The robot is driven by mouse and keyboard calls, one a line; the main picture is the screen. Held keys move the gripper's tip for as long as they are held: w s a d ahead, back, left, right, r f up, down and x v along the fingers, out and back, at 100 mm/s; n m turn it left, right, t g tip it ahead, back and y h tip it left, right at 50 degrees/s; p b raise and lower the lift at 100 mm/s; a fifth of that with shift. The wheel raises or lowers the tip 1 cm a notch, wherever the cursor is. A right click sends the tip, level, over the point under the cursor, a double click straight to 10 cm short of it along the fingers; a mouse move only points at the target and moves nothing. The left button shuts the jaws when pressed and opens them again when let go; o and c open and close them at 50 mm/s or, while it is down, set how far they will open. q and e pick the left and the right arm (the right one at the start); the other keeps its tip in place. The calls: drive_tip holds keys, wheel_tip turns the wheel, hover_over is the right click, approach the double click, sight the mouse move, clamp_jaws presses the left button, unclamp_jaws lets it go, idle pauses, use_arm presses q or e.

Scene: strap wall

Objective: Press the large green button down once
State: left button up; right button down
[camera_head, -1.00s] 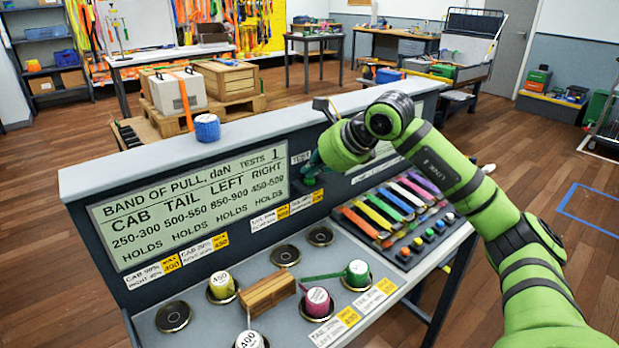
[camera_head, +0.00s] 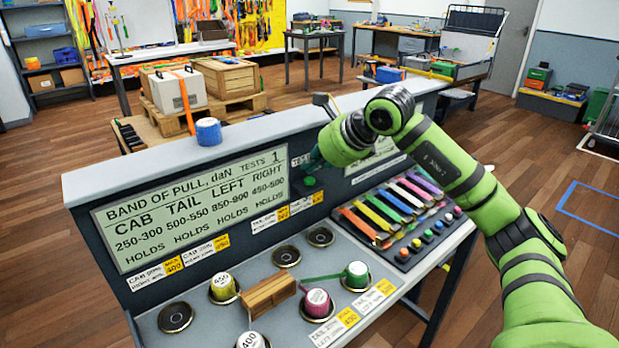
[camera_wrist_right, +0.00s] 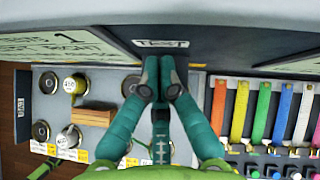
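The large green button (camera_head: 309,182) is on the upright face of the console, right of the printed display and below a small TEST label. My right gripper (camera_head: 311,162) is right at the panel, just above and in front of the button. In the right wrist view its teal fingertips (camera_wrist_right: 159,75) are together and empty, pointing at the panel below the TEST label (camera_wrist_right: 161,43). The button is hidden behind the fingers there, so I cannot tell whether they touch it. The display (camera_head: 190,207) reads TESTS 1. My left gripper is not in view.
The console desk carries several round knobs, a wooden block (camera_head: 270,292) and a rack of coloured straps (camera_head: 392,212) with small buttons. A blue tape roll (camera_head: 208,131) stands on the console's top ledge. Crates (camera_head: 228,78) stand on a pallet behind.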

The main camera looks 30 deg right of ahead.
drive_tip(key=shift+r+p, duration=2.2)
drive_tip(key=shift+r, duration=0.4)
drive_tip(key=shift+f, duration=0.1)
drive_tip(key=shift+s, duration=0.1)
